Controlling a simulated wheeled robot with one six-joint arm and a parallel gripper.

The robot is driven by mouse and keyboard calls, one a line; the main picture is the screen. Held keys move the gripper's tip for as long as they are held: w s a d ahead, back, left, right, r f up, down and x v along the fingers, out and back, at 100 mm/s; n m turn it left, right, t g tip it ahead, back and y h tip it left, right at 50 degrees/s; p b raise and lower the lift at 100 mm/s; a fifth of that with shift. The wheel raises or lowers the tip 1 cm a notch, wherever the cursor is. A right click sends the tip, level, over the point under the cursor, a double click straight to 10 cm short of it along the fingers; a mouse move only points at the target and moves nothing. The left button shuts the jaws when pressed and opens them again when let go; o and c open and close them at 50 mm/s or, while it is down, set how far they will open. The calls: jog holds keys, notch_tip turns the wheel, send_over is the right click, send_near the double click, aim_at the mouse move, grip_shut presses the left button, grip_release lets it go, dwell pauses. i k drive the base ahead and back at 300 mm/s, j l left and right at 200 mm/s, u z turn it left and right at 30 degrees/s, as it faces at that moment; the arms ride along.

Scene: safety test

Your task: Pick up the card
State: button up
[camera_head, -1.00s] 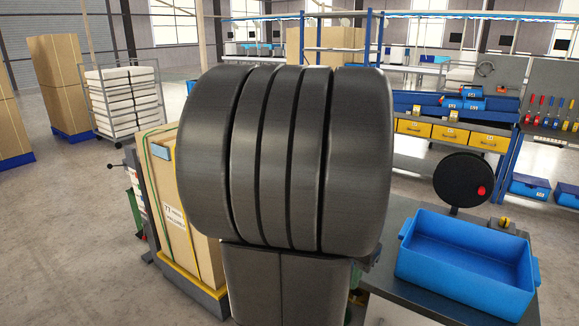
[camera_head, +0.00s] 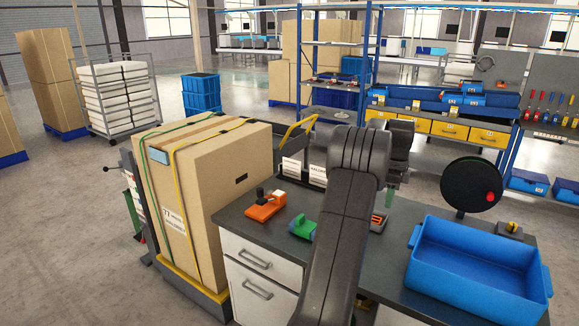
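My arm rises from the bottom centre and bends over the workbench (camera_head: 262,224). My gripper (camera_head: 393,172) is at the far side of the wrist, mostly hidden behind it, so its fingers cannot be made out. A small greenish item shows just below it; I cannot tell whether it is touched or held. Two white labelled pieces, a left one (camera_head: 291,168) and a right one (camera_head: 318,174), stand at the bench's back edge, left of my arm. I cannot tell whether either is the card; no other card shows clearly.
An orange tool (camera_head: 266,206) and a green tool (camera_head: 303,228) lie left of my arm. An empty blue bin (camera_head: 478,292) stands at the right, before a black reel (camera_head: 470,186). A strapped carton (camera_head: 216,172) stands left of the bench. Shelving is behind.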

aim_at(291, 168)
jog(key=i+j+z, duration=0.1)
jog(key=i+j, duration=0.55)
jog(key=i+j+z, duration=0.1)
jog(key=i+j, duration=0.55)
jog(key=j, duration=0.15)
jog(key=i+j+z, duration=0.1)
jog(key=i+j, duration=0.5)
jog(key=j, duration=0.2)
